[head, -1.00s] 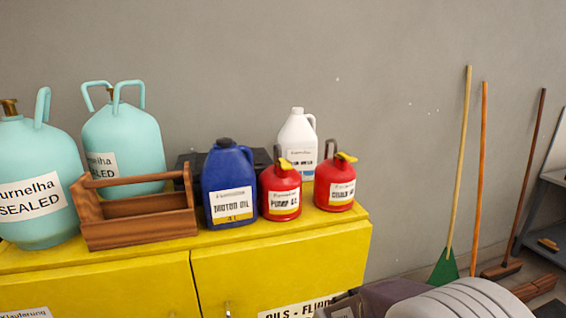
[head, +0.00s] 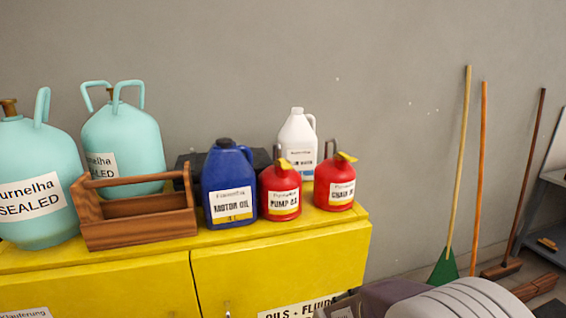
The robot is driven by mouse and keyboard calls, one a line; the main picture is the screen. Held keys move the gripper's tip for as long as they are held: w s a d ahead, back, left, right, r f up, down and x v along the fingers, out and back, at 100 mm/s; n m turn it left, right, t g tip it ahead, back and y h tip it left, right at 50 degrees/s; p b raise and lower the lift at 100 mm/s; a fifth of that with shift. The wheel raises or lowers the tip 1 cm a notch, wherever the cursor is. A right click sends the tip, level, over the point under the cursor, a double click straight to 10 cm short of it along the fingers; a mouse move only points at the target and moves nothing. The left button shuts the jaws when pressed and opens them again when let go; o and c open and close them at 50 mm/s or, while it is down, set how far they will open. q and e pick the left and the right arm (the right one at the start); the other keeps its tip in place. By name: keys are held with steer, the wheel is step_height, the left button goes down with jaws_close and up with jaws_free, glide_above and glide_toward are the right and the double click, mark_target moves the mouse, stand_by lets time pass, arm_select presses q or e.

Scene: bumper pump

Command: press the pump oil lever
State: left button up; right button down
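A red can labelled "PUMP" (head: 281,196) stands upright on the yellow cabinet, with a yellow lever (head: 286,165) at its top and a dark handle. A second red can labelled "CHAIN" (head: 334,188) stands just to its right, also with a yellow lever (head: 346,157). A blue motor oil jug (head: 229,184) stands close to the left of the pump can. A white jug (head: 298,144) stands behind the two red cans and is partly hidden by them. Neither of my grippers shows in the head view.
A dark box stands behind the blue jug. Brooms (head: 460,165) lean on the wall at right. Grey rounded and purplish objects are at bottom right.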

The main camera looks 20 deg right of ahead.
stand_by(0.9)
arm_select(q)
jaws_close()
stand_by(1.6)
